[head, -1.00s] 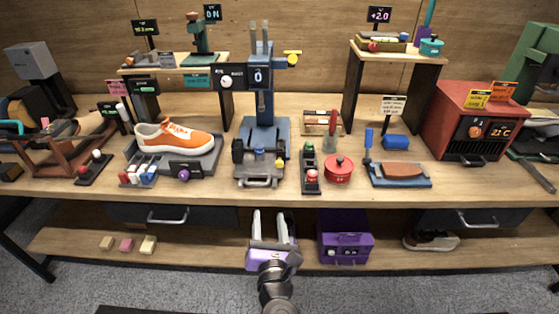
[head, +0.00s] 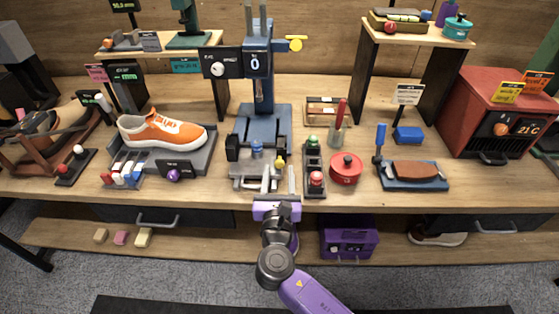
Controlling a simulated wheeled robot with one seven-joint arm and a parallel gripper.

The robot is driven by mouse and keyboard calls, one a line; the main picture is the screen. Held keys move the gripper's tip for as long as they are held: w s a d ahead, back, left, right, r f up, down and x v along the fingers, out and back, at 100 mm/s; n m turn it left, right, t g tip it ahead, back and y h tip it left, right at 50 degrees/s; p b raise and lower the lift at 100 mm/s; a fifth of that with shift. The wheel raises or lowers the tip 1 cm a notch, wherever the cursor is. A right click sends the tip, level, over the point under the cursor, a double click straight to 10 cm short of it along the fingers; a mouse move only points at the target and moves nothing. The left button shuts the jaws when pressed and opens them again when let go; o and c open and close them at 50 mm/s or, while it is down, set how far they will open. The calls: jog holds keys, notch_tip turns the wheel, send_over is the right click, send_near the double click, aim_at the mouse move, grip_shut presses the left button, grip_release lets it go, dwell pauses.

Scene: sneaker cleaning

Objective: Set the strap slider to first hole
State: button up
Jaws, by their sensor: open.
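I cannot make out with certainty which part is the strap slider, or any strap holes. A dark, strap-like band lies over a brown wooden stand (head: 25,150) at the far left of the bench; its details are too small to read. My gripper (head: 279,180) is open and empty, with its fingers pointing away from me at the bench's front edge. It is just in front of the blue press (head: 262,125), whose display shows 0, and far to the right of the wooden stand. Whether the fingers touch the press's grey front part cannot be told.
An orange sneaker (head: 162,131) sits on a grey platform left of the press. A light stand (head: 314,165), a red pot (head: 346,168) and a blue tray (head: 413,185) stand to the right. A purple box (head: 348,238) is on the lower shelf. Bare bench shows near the front right.

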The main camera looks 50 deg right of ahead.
aim_at(279, 166)
jog(key=shift+x, duration=2.1)
jog(key=shift+c, duration=0.5)
grip_shut()
jog(key=shift+a, duration=0.1)
